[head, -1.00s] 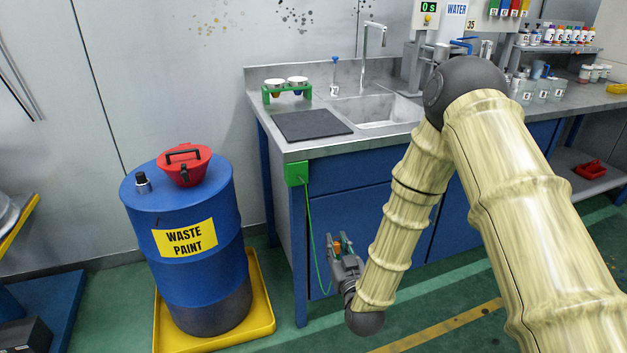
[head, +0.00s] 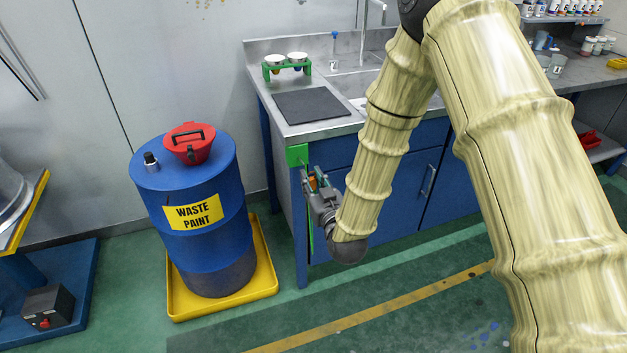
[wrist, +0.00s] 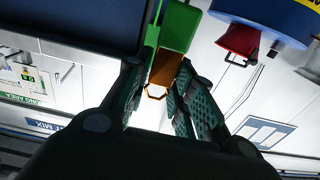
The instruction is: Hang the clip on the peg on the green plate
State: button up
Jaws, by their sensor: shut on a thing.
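The green plate (head: 297,154) is fixed at the front left corner of the bench. It shows at the top of the wrist view (wrist: 180,27). My gripper (head: 311,179) is just below and to the right of the plate in the head view, shut on the orange clip (wrist: 164,68). In the wrist view the clip lies between the two fingers, close to or overlapping the plate; I cannot tell whether they touch. A green cord (head: 311,237) hangs below the gripper. I cannot make out the peg.
A blue waste paint drum (head: 190,235) with a red funnel (head: 190,150) stands on a yellow tray (head: 262,275) left of the bench. The blue bench leg (head: 300,250) is beside my gripper. The floor in front is clear.

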aim_at(299, 160)
jog(key=shift+f+b+x, duration=0.2)
jog(key=shift+x, duration=1.6)
jog(key=shift+f+b+x, duration=0.15)
jog(key=shift+f+x, duration=0.05)
jog(key=shift+x, duration=1.6)
jog(key=shift+w+a+f+b, duration=0.2)
jog(key=shift+w+f+b, duration=0.2)
jog(key=shift+w, duration=0.2)
jog(key=o, duration=1.1)
